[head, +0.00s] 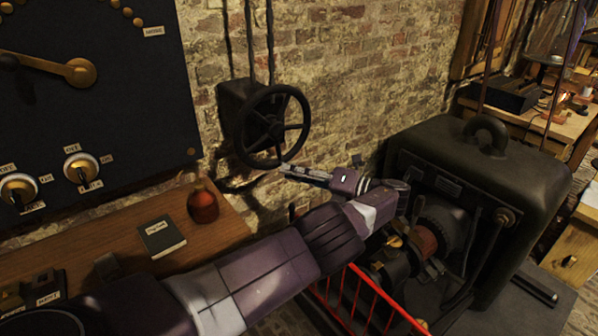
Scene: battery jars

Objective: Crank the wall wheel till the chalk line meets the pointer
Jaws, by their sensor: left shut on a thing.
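The wall wheel (274,94) is a dark spoked handwheel on a black box (233,104) fixed to the brick wall, in the upper middle of the head view. My left gripper (287,170) reaches it from below right and is shut on the lower part of its rim. The fingertips are small here and partly merge with the dark rim. I cannot make out a chalk line or a pointer on or near the wheel. My right gripper is not in view.
A dark panel (110,110) with brass knobs hangs at the left. Below it, a wooden bench (232,219) holds a red-brown jar (203,206) and a dark book (162,238). A large black machine (470,165) stands right, with a red railing (372,298) in front.

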